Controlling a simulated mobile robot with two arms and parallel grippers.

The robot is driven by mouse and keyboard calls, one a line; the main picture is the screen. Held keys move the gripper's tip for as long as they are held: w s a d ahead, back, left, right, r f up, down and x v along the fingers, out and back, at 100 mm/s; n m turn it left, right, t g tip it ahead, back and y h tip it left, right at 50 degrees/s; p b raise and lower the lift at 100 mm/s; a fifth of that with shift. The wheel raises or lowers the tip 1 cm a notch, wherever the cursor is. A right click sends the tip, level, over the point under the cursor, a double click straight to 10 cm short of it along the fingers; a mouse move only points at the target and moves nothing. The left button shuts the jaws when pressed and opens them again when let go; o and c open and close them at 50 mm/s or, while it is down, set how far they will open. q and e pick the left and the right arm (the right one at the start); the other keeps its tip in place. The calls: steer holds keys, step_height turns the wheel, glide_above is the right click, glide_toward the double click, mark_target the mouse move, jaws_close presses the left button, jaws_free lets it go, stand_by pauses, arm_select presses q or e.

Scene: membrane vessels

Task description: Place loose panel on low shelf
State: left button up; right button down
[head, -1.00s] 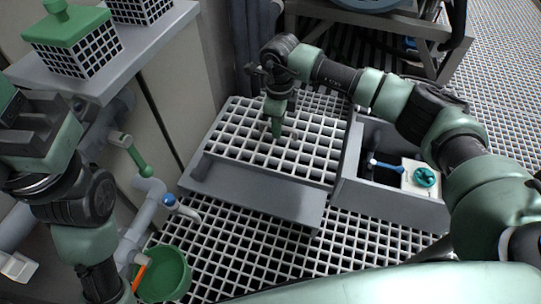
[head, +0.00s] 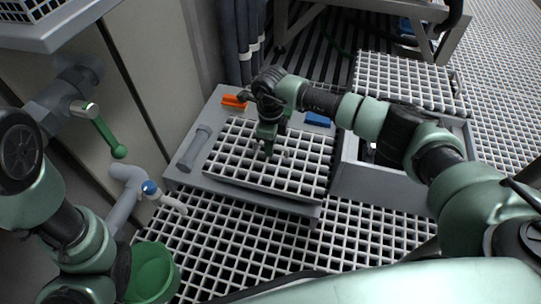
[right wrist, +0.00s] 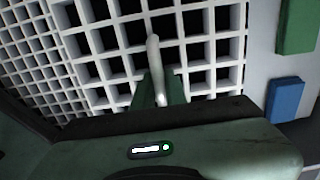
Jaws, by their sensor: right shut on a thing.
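The loose panel (head: 262,165) is a white square grid with a grey front edge. It lies level on or just above the low grey shelf (head: 190,182); I cannot tell whether it rests fully. My right gripper (head: 268,150) points down at the middle of the panel and is shut on it. In the right wrist view the green fingers (right wrist: 160,88) close around a pale bar of the panel (right wrist: 92,40).
On the shelf are a grey cylinder (head: 194,147), an orange block (head: 234,101) and a blue block (head: 317,119). A grey bin (head: 385,190) stands right, with another white grid (head: 405,82) at its back. Pipes with a green lever (head: 108,137) and a green bucket (head: 152,272) are left.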

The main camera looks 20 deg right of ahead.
step_height(320, 180, down, 4)
steer(key=shift+r+b, duration=0.2)
steer(key=shift+b, duration=0.7)
steer(key=shift+r, duration=0.15)
steer(key=c, duration=1.5)
jaws_free()
steer(key=shift+o, duration=0.2)
